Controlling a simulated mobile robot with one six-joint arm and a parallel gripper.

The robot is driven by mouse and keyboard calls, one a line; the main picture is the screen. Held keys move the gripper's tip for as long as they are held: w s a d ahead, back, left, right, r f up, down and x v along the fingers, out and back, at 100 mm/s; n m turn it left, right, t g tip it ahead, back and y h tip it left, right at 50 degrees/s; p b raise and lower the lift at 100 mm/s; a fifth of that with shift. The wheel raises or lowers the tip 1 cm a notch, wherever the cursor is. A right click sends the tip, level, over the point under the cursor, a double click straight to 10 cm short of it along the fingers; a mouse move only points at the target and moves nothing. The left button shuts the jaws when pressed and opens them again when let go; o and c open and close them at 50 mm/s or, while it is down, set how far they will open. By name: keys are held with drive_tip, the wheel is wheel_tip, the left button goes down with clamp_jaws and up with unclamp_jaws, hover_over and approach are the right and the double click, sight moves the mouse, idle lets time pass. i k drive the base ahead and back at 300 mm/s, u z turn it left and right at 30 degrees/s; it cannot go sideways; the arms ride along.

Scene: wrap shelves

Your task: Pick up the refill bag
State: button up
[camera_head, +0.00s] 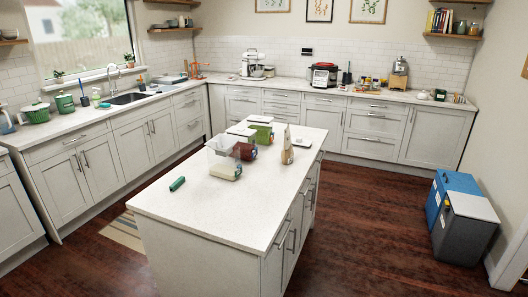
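A tan, upright pouch that looks like the refill bag (287,146) stands on the white island (215,213), at the right of a group of items near its far end. It narrows towards the top and has a dark patch low on its front. Nothing touches it that I can see. My gripper and arm are not in view.
Beside the pouch are a clear container (219,146), a green box (262,132), a dark red item (244,151) and a pale yellow pack (225,171). A green cylinder (177,184) lies nearer. A blue-grey bin (462,217) stands right; floor between is clear.

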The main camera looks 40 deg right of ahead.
sight(287, 153)
drive_tip(key=z, duration=0.9)
drive_tip(key=k, duration=0.15)
drive_tip(key=u, duration=2.35)
drive_tip(key=k, duration=0.2)
drive_tip(key=u, duration=1.7)
drive_tip(key=k, duration=1.7)
drive_tip(key=z, duration=0.05)
